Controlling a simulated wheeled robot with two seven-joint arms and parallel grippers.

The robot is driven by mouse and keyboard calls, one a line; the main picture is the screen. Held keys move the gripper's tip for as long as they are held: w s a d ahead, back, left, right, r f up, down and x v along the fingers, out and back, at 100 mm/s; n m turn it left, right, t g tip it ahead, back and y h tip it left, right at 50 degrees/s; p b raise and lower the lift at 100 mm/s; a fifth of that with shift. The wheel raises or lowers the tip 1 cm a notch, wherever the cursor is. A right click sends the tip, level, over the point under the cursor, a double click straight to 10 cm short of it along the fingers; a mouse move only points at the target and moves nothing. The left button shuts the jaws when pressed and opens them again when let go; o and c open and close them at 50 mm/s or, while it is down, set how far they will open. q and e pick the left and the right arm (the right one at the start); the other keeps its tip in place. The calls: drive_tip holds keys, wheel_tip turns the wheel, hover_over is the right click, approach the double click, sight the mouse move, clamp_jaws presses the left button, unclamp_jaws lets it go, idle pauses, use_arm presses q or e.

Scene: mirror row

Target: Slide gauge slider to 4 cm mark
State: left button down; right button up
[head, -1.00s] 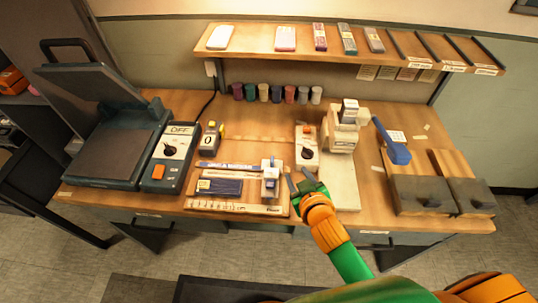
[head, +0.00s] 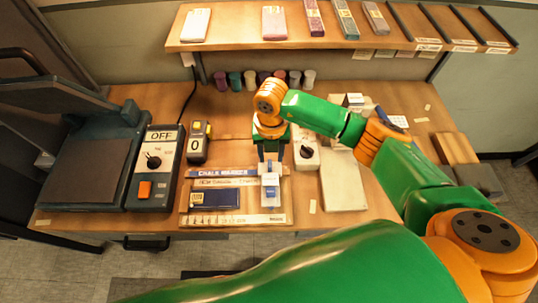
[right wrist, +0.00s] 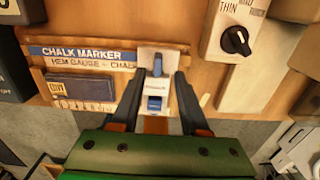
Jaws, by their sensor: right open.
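The hem gauge (head: 236,219) is a wooden board on the bench with a ruler strip along its near edge, a blue "CHALK MARKER" label and a dark blue block. The slider (head: 270,190) is a white carriage with blue parts at the right of the board. Its exact mark is too small to read. My right gripper (head: 271,156) is open at the slider's far side, fingers down. In the right wrist view the slider (right wrist: 154,85) shows between the two open fingers (right wrist: 158,98). I cannot tell whether they touch it. My left gripper is not in view.
A control box with a dial (head: 305,150) stands just right of the gauge. A counter showing 0 (head: 197,145), an OFF switch box (head: 157,170) and a dark press (head: 90,165) stand left. A pale board (head: 343,182) lies right. A shelf (head: 230,42) hangs behind.

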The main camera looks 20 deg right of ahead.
sight(270, 163)
wheel_tip(270, 163, down, 4)
drive_tip(key=shift+a+r, duration=0.1)
drive_tip(key=shift+r, duration=0.1)
drive_tip(key=shift+w+f, duration=0.1)
drive_tip(key=shift+w, duration=0.1)
drive_tip(key=shift+s, duration=0.1)
clamp_jaws()
idle(1.0)
